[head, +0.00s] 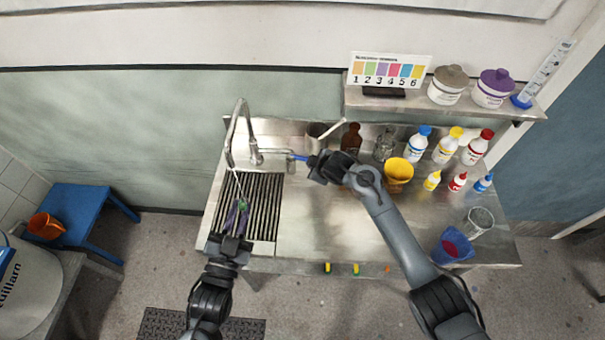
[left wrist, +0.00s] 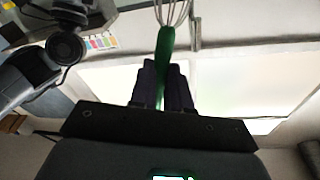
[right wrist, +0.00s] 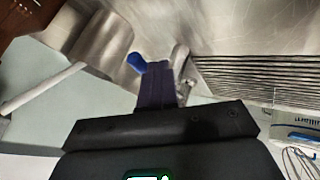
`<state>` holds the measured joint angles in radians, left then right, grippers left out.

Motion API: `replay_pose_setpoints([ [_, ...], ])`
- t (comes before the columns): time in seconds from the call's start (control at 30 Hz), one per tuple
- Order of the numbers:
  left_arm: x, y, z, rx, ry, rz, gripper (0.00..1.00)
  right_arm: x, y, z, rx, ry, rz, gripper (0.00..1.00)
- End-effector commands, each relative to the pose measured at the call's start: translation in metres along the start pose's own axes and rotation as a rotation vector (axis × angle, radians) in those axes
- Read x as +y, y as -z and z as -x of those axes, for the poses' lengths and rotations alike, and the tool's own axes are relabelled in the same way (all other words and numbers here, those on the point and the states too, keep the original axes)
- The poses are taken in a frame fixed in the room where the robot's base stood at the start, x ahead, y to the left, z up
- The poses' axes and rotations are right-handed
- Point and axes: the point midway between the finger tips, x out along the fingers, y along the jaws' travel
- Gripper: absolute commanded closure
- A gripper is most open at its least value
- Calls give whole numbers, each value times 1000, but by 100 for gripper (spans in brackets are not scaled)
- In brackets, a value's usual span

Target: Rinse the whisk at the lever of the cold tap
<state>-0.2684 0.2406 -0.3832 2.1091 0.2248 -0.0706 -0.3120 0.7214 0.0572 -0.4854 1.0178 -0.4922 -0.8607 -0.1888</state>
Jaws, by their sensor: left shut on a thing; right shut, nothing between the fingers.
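My left gripper (head: 236,221) is shut on the whisk's green handle (left wrist: 166,52) and holds it above the ribbed drainer. The whisk's thin wires (left wrist: 174,12) point up and away, towards the tap spout in the head view. The tap (head: 254,150) is a tall steel arch at the back of the sink unit. A blue-tipped part (right wrist: 137,63), seemingly the cold lever, lies beside my right fingertips. My right gripper (right wrist: 160,84) is shut and empty near it. Whether they touch is unclear. No water can be made out.
A steel pot (head: 318,132) with a pale handle stands behind my right gripper. A brown bottle (head: 352,138), a yellow cup (head: 398,172) and several coloured bottles stand to the right. The ribbed drainer (head: 262,205) lies left. A blue stool (head: 85,200) stands on the floor.

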Motion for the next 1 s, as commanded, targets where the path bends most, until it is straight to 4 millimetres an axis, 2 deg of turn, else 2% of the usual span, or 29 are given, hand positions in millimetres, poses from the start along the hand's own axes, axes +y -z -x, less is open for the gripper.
replay_pose_setpoints([
  [0.13, 0, 0, 0, 0, 0, 0, 100, 9, -2, -2, 34, 36, 59, 100],
  [0.4, 0, 0, 0, 0, 0, 0, 100, 16, -4, -6, 42, 43, 69, 100],
  [1.0, 0, 0, 0, 0, 0, 0, 100, 17, -5, -7, 39, 43, 67, 100],
])
